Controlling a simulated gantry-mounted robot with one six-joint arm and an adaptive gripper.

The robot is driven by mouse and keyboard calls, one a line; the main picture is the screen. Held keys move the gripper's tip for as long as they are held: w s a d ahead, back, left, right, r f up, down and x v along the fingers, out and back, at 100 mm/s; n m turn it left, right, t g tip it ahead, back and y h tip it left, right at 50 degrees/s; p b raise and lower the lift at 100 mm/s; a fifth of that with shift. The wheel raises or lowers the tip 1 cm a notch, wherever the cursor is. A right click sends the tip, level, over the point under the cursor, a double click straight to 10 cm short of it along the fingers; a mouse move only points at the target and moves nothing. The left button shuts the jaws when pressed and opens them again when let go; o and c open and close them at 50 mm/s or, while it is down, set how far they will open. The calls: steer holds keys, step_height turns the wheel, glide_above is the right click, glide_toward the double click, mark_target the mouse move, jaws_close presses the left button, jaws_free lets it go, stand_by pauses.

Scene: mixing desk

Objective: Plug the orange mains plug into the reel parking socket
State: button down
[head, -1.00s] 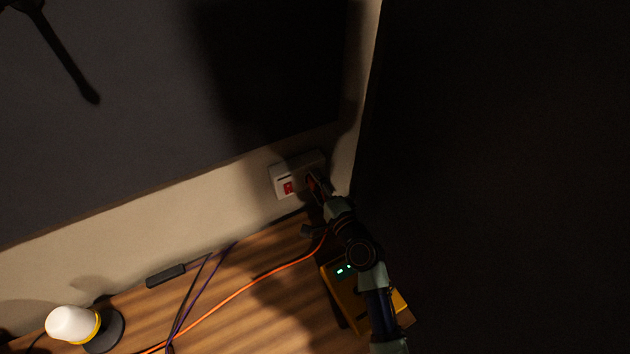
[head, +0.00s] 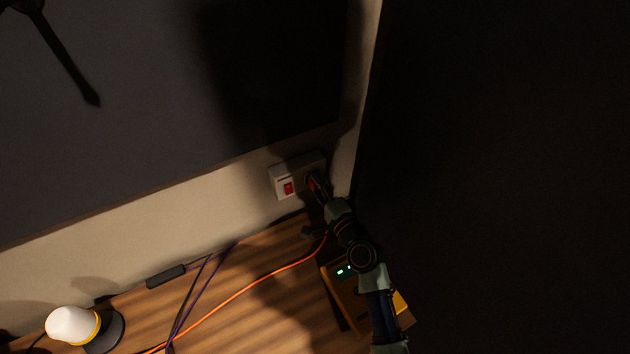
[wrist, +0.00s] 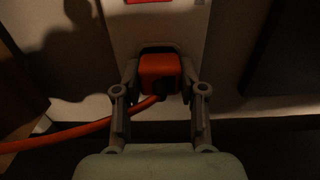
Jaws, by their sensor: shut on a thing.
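The orange mains plug (wrist: 159,73) is between the fingers of my gripper (wrist: 159,82), which is shut on it in the wrist view. The plug's front faces a white wall socket plate (wrist: 190,30), with a dark edge around its top. I cannot tell whether its pins are in the plate. Its orange cable (wrist: 85,131) runs off to the left. In the head view my gripper (head: 317,183) is at the right part of the same plate (head: 279,181) and hides the plug. I cannot make out a reel or its parking socket for certain.
The plate has a red switch (head: 288,188). A yellow box (head: 345,298) with green lights stands under my arm. The orange cable (head: 240,291) crosses the wooden desk (head: 235,320) near dark cables. A white-topped lamp (head: 72,324) stands at lower left.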

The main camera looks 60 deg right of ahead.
steer(key=shift+v, duration=2.9)
steer(key=shift+d+f, duration=0.1)
